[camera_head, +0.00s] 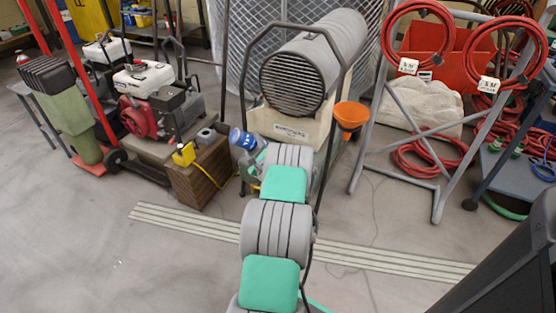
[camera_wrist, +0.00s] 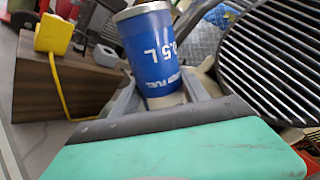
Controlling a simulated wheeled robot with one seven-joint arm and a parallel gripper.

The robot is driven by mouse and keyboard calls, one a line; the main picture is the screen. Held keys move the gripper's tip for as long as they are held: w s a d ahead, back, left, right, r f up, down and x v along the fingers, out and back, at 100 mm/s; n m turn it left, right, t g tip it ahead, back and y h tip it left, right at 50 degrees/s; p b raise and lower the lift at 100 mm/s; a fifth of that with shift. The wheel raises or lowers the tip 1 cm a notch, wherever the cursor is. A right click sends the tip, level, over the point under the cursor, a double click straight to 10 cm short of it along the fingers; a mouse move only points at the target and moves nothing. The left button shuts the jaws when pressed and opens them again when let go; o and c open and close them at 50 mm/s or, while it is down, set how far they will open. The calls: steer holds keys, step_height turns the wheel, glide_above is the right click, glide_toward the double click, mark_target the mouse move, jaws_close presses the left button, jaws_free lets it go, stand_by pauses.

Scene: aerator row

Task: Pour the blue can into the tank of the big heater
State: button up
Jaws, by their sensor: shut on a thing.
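The big heater is a grey cylinder (camera_head: 322,58) with a round grille, on a beige tank base (camera_head: 290,128). An orange funnel (camera_head: 351,113) stands at the right side of that base. The blue can (camera_head: 242,139) is tilted, in front of the base's left end, left of and apart from the funnel. In the wrist view the blue can (camera_wrist: 152,42) shows upside-down white lettering reading "0.5 L". My gripper (camera_wrist: 160,98) is shut on it. The heater's grille (camera_wrist: 275,65) is to its right there. The fingertips are largely hidden in the head view.
A wooden box (camera_head: 203,172) with a yellow item (camera_head: 183,154) and its cord stands left of the can. Engine machines (camera_head: 150,95) are farther left. A grey rack (camera_head: 405,110) with red hoses stands right of the funnel. The front floor is mostly clear.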

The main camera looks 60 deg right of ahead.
steer(key=shift+r, duration=0.1)
steer(key=shift+s+d+r, duration=0.1)
steer(key=shift+d+r, duration=0.05)
steer(key=shift+s+d+f+m, duration=0.1)
steer(key=shift+f+m, duration=0.1)
steer(key=shift+m, duration=0.2)
steer(key=shift+s+d+f+m+b, duration=0.1)
steer(key=shift+s+d+m+b, duration=0.3)
steer(key=shift+d+m, duration=0.25)
steer(key=shift+w+a+r+n+p, duration=0.25)
steer(key=shift+a+p, duration=0.1)
steer(key=shift+a, duration=0.05)
steer(key=a+f+n, duration=0.1)
steer(key=w+a+f+n+b, duration=0.1)
steer(key=shift+w+f+n, duration=0.15)
steer(key=shift+n, duration=0.25)
steer(key=shift+w+a+r+n+p, duration=0.35)
steer(key=shift+a+r+n+p, duration=0.1)
steer(key=shift+n, duration=0.45)
steer(key=shift+f, duration=0.1)
